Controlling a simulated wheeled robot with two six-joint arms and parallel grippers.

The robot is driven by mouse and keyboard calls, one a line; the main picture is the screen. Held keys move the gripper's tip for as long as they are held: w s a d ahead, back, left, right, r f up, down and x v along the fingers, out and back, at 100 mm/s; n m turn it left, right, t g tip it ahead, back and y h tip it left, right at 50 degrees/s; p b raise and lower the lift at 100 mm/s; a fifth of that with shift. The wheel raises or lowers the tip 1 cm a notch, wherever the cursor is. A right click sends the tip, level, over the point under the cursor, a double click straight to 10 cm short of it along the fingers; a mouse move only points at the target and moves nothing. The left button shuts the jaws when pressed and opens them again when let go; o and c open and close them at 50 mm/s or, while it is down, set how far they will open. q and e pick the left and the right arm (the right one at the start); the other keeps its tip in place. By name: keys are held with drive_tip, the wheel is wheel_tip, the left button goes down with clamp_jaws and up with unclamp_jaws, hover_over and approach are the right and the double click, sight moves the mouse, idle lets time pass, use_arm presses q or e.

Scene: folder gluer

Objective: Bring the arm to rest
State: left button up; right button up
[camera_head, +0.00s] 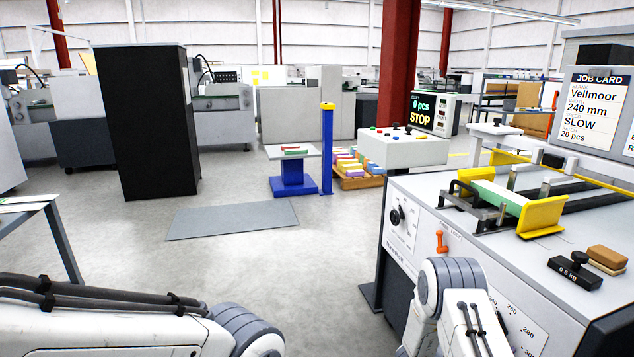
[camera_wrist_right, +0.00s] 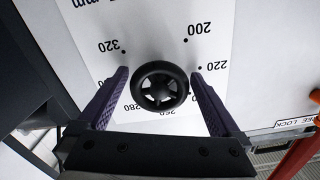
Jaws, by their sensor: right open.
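In the right wrist view my right gripper (camera_wrist_right: 160,73) is open, with one purple finger on each side of a black spoked knob (camera_wrist_right: 160,87). Gaps show between the fingers and the knob rim. The knob sits on a white dial plate (camera_wrist_right: 165,25) with numbers such as 200, 280 and 320. In the head view my right arm (camera_head: 455,300) reaches down at the machine's front; its gripper and most of the dial are hidden. My left arm (camera_head: 110,325) crosses the bottom left, with its gripper out of view.
The machine (camera_head: 480,245) fills the right side, with an orange lever (camera_head: 441,241), another black knob (camera_head: 397,215), a 0.6 kg weight (camera_head: 575,268) and yellow guides on top. The orange lever also shows beside my gripper in the wrist view (camera_wrist_right: 298,152). Grey floor (camera_head: 320,270) lies open left of the machine.

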drive_tip(key=shift+f+m, duration=0.1)
drive_tip(key=shift+m, duration=0.6)
drive_tip(key=shift+v, duration=2.1)
